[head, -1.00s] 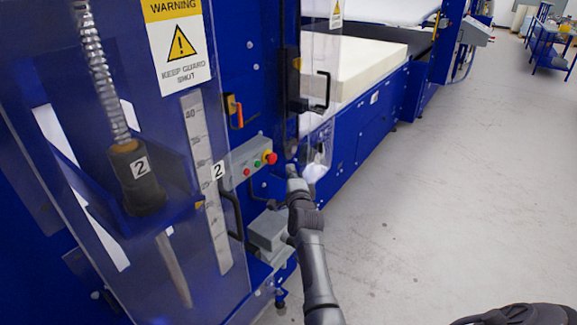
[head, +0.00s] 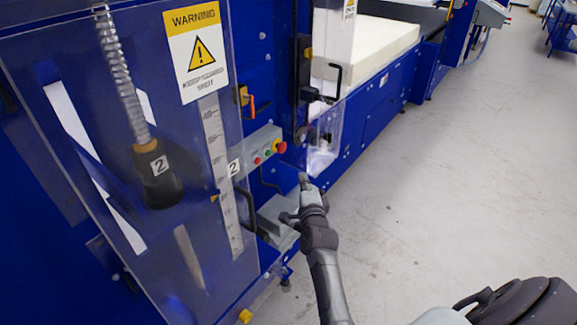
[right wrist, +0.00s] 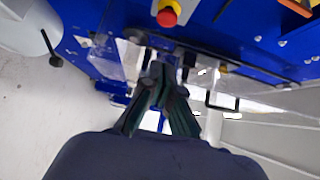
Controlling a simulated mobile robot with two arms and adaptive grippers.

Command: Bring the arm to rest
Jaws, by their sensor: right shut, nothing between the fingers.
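My right gripper (head: 304,180) is shut and empty. Its arm reaches up from the bottom of the head view, and the fingers are in the air just right of and below the grey button box (head: 262,147). The box carries a red button (head: 281,147) and smaller coloured ones. In the right wrist view my shut fingers (right wrist: 160,72) point toward the machine, with the red button (right wrist: 167,17) at the top, apart from them. My left gripper is not in view.
A blue press with a clear guard (head: 180,130) and warning sign (head: 198,55) fills the left. A black handle (head: 336,80) sits on a second clear guard. A cream foam block (head: 375,45) lies behind. Grey floor (head: 430,200) at right is clear.

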